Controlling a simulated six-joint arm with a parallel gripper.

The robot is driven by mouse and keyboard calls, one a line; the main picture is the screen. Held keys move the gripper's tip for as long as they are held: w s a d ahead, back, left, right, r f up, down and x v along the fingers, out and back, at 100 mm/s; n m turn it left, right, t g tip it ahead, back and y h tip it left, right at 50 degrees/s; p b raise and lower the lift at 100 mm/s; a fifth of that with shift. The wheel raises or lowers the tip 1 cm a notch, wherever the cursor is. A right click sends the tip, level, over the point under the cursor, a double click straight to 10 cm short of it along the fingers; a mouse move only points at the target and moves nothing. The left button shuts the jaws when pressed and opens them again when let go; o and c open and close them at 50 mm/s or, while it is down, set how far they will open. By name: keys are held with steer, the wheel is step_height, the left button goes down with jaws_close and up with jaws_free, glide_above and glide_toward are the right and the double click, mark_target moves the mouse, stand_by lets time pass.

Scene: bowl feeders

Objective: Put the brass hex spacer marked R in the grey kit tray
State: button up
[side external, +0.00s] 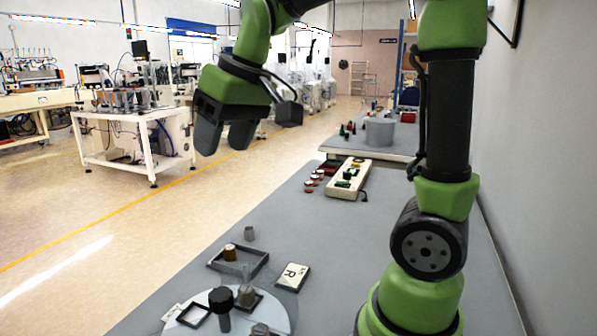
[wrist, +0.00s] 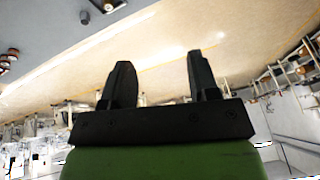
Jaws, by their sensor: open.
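My gripper (side external: 224,145) hangs high at the upper left in the side view, far above and behind the parts on the table. Its fingers are apart with nothing between them, as the wrist view (wrist: 160,65) also shows. A small brass-brown piece (side external: 230,252) stands at a dark grey rectangular frame (side external: 262,266), which looks like the tray. It seems to be inside the frame near its back left; I cannot make out a hex shape or a mark on it.
A pale round plate (side external: 262,312) in front carries a black knob (side external: 220,300) and grey pieces. A smaller dark frame (side external: 193,314) lies at its left. A small grey piece (side external: 249,233) stands behind the large frame. A pale strip with parts (side external: 340,190) lies farther back.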

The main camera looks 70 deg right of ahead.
steer(key=s+a+t, duration=0.1)
steer(key=s+a, duration=0.1)
steer(key=s, duration=0.4)
steer(key=s+a+f+m+t+y, duration=0.1)
steer(key=s+a, duration=0.2)
steer(key=s, duration=0.4)
steer(key=shift+s+f+m+t, duration=0.3)
